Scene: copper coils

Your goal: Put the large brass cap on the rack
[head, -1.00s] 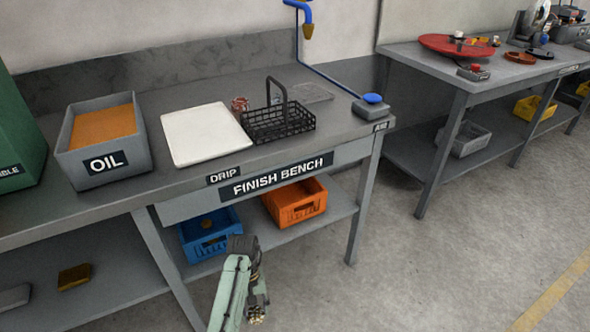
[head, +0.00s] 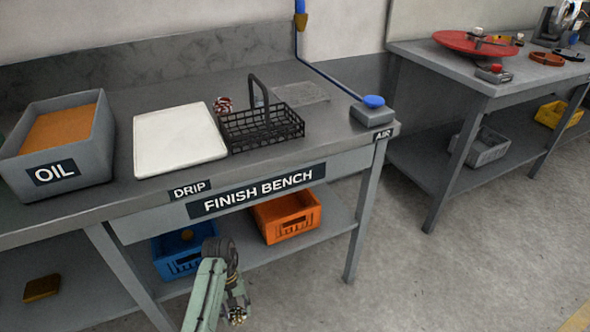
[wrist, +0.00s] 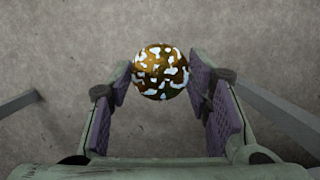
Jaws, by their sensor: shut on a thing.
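The brass cap (wrist: 161,72) is round and brown-gold with white patches, held between the pads of my gripper (wrist: 163,92) in the wrist view. In the head view my gripper (head: 236,308) is low in front of the finish bench, above the floor. The cap is small and speckled there. A flat, grey, grid-like piece (head: 301,93) lies on the bench behind the wire basket; it may be the rack, but I cannot tell for sure. The basket hides part of it.
The bench top (head: 290,152) holds an oil bin (head: 60,170), a white drip tray (head: 180,140), a black wire basket (head: 262,128) and a blue-button air box (head: 372,112). Orange (head: 287,218) and blue (head: 180,262) crates sit below. Open floor lies right.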

